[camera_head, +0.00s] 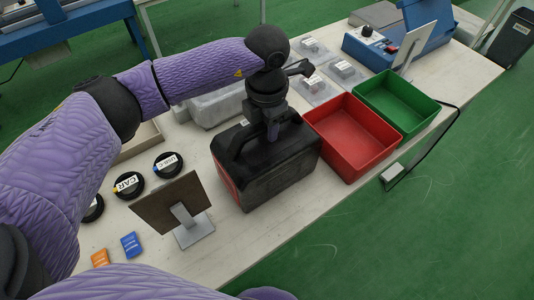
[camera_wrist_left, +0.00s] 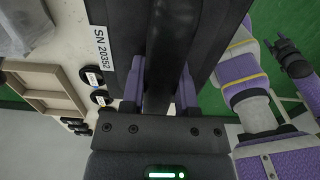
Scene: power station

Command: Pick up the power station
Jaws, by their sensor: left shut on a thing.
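The power station (camera_head: 265,165) is a black box with red at its left end and a handle on top. It stands upright at the middle of the table, and I cannot tell whether it touches the tabletop. My left gripper (camera_head: 272,130) comes down from above and is shut on its handle (camera_wrist_left: 162,60). The left wrist view shows the two fingers on either side of the dark handle bar, with the station's label "SN 20352" (camera_wrist_left: 102,48) beside it. My right gripper (camera_wrist_left: 287,48) shows small at the right of the left wrist view, away from the station; its fingers are unclear.
A red bin (camera_head: 352,137) stands close to the station's right, with a green bin (camera_head: 397,104) beyond. A tilted brown panel on a stand (camera_head: 172,205) is close at the front left. Black round items (camera_head: 129,185) lie left. The table's front edge is near.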

